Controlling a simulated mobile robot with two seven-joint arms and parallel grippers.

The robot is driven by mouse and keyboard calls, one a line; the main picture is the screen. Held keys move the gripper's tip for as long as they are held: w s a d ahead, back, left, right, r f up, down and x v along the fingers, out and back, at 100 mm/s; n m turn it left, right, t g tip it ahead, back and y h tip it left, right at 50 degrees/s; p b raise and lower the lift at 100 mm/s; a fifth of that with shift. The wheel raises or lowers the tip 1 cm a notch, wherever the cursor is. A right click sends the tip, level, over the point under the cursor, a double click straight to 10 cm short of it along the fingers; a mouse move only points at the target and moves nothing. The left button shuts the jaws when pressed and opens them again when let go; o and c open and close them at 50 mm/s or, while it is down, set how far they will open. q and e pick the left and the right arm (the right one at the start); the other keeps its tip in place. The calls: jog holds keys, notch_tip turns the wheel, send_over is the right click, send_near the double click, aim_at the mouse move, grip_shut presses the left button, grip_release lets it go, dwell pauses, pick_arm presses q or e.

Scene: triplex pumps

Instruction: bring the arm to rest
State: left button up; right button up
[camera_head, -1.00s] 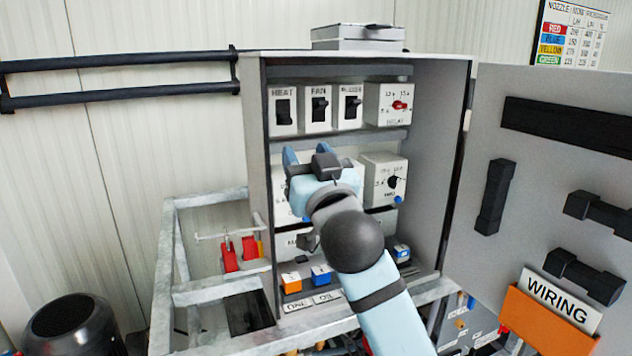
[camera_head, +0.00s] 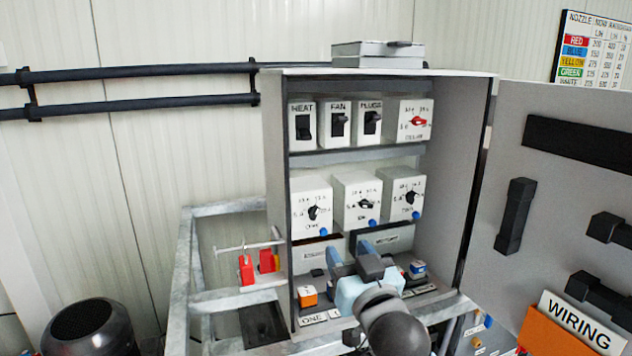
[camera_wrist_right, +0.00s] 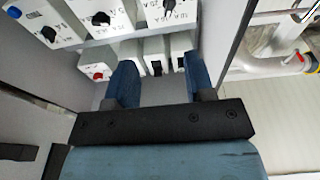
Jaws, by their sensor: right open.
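My right gripper (camera_head: 350,252) is in front of the lower part of the open grey cabinet (camera_head: 448,170), below the middle row of dial boxes. Its blue fingers stand apart with nothing between them. In the right wrist view the two fingers (camera_wrist_right: 163,85) are also spread and empty, with the cabinet's boxes beyond them. The gripper covers part of the bottom shelf. My left gripper is not in view.
The cabinet holds switch boxes (camera_head: 338,125) above and dial boxes (camera_head: 357,200) below. An orange block (camera_head: 307,296) and a blue block (camera_head: 417,268) sit low inside. The open door (camera_head: 560,180) stands right. Red tags (camera_head: 246,270) hang left beside the metal frame (camera_head: 184,270).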

jog(key=s+d+f+g+h+p, duration=0.1)
jog(key=s+d+f+g+p, duration=0.2)
jog(key=f, duration=0.8)
jog(key=s+d+f+g+h+p, duration=0.15)
jog(key=s+d+f, duration=0.35)
jog(key=f, duration=0.7)
pick_arm(q)
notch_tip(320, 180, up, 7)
jog(key=p, duration=0.1)
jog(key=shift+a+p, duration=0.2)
jog(key=shift+p, duration=0.15)
pick_arm(e)
jog(key=s+d+f+g, duration=0.2)
jog(key=s+f, duration=0.5)
jog(key=s, duration=0.2)
jog(key=s+d+f+g, duration=0.1)
jog(key=s+d+f, duration=0.2)
jog(key=s+f, duration=0.4)
jog(key=shift+s+d+f+g, duration=0.2)
jog(key=shift+s+g, duration=0.15)
jog(key=shift+s, duration=0.85)
